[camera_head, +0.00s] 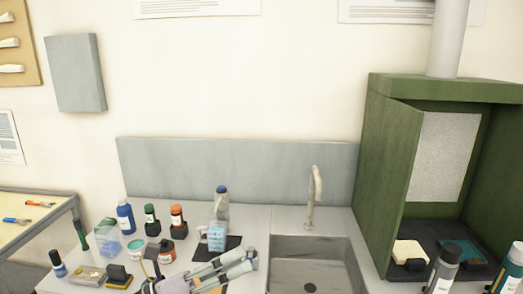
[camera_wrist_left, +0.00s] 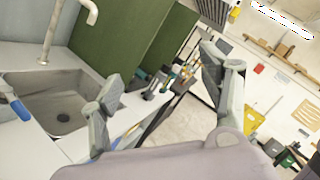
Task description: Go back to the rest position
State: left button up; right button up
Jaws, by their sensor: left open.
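My left gripper (camera_head: 248,261) reaches in from the bottom of the head view, over the counter just left of the sink. Its two fingers also show in the left wrist view (camera_wrist_left: 165,85), spread wide apart with nothing between them. It is open and empty. My right gripper is in neither view.
The sink (camera_head: 315,262) with its tap (camera_head: 313,198) is right of the gripper. Several bottles, including a blue one (camera_head: 125,217), and a light blue box (camera_head: 216,237) stand on the counter to the left. A green cabinet (camera_head: 385,150) bounds the right side.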

pick_arm(q)
jog(key=w+a+f+n+t+y, duration=0.1)
jog(key=a+n+t+y, duration=0.55)
jog(key=n, duration=0.55)
jog(key=w+a+f+n+t+y, duration=0.2)
jog(key=a+n+t+y, duration=0.4)
jog(key=n, duration=0.5)
jog(key=s+a+f+n+g+y, duration=0.4)
jog(key=f+n+g+y, duration=0.15)
jog(key=f+n, duration=0.3)
jog(key=s+d+f+n+g, duration=0.1)
jog(key=s+f+n+g, duration=0.2)
jog(key=s+f+g, duration=0.55)
jog(key=s+f+n+g, duration=0.4)
jog(key=s+f, duration=0.7)
jog(key=s, duration=0.4)
notch_tip(320, 180, down, 25)
jog(key=s+g, duration=0.1)
jog(key=s+a+f+m+g, duration=0.1)
jog(key=s+a+f, duration=0.1)
jog(key=s+f, duration=1.4)
jog(key=shift+s+a+f, duration=0.25)
jog(key=shift+s+a, duration=0.1)
jog(key=shift+s, duration=0.3)
